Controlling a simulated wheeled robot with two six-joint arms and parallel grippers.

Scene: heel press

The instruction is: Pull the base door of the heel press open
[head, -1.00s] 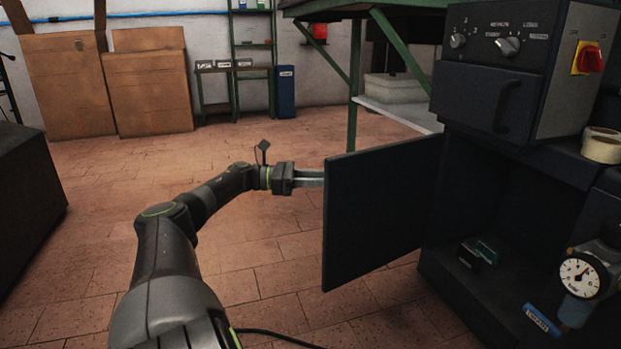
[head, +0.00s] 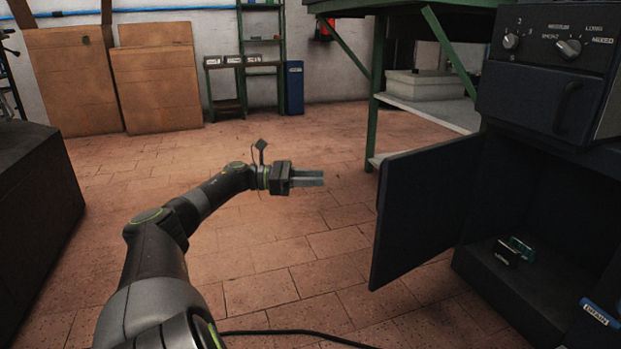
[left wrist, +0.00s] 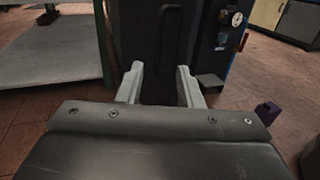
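The heel press (head: 540,95) is a dark cabinet at the right of the head view. Its dark base door (head: 425,215) stands swung out to the left, with the cabinet interior (head: 555,215) showing behind it. My left gripper (head: 323,178) is to the left of the door's free edge, with a clear gap between them. In the left wrist view the two fingers of this gripper (left wrist: 160,72) are apart with nothing between them. A dark panel with a vertical handle (left wrist: 170,35) shows beyond them. My right gripper is in neither view.
Small dark and green items (head: 515,248) lie inside the base. A green-framed table (head: 428,110) stands behind the door. A dark box-like unit (head: 35,200) is at the left. Open tiled floor lies between.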

